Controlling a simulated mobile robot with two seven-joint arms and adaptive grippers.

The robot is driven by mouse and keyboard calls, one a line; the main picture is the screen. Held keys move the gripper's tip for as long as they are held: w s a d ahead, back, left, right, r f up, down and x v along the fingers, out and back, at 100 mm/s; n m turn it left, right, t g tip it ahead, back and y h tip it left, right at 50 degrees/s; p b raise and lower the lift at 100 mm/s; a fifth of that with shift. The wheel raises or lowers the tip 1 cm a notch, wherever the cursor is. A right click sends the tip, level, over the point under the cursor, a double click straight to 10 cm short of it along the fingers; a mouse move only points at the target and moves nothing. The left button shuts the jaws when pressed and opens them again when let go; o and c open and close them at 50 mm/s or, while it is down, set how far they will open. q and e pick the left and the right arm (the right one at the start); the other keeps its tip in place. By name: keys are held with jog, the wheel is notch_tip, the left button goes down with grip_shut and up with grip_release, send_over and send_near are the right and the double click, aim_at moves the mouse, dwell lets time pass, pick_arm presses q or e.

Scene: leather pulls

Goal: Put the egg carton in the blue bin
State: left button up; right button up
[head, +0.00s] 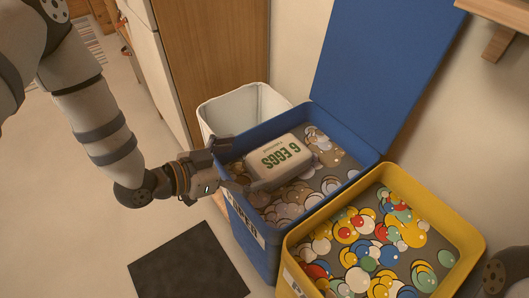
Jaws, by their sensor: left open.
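The egg carton (276,156), a pale box with green "6 EGGS" lettering, is at the mouth of the blue bin (331,139). The bin's blue lid stands raised behind it. The picture inside the bin shows brown and grey round shapes, and I cannot tell whether the carton rests on anything. My left gripper (237,165) is open at the bin's left rim, with its fingers beside the carton's left end. A small part of my right arm shows at the bottom right corner; its gripper is out of view.
A yellow bin (296,247) with colourful round shapes stands in front, to the right. A white bin (240,107) stands behind the blue one, beside a wooden cabinet (213,50). A dark mat (188,266) lies on the floor. A wooden shelf (500,37) juts out at top right.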

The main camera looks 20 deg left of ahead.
pick_arm(q)
jog(key=v, duration=0.4)
jog(key=shift+p, duration=0.35)
jog(key=s+d+f+n+g+y, duration=0.1)
jog(key=s+f+n+g+y, duration=0.3)
jog(key=s+f, duration=0.7)
jog(key=s+f+n+g+y, duration=0.1)
jog(key=s+f+g, duration=0.25)
jog(key=s, duration=0.65)
jog(key=s+f+g, duration=0.3)
jog(key=s+g, duration=0.1)
jog(key=s, duration=0.6)
jog(key=s+a+r+n+g+y, duration=0.1)
jog(key=s+r+g, duration=0.1)
jog(key=s, duration=0.8)
jog(key=s+a+r+n+g+y, duration=0.1)
jog(key=s+r+g, duration=0.2)
jog(key=s, duration=0.6)
jog(key=shift+s+a+r+g+y, duration=0.2)
jog(key=shift+s+a+g+y, duration=0.15)
jog(key=shift+g, duration=0.6)
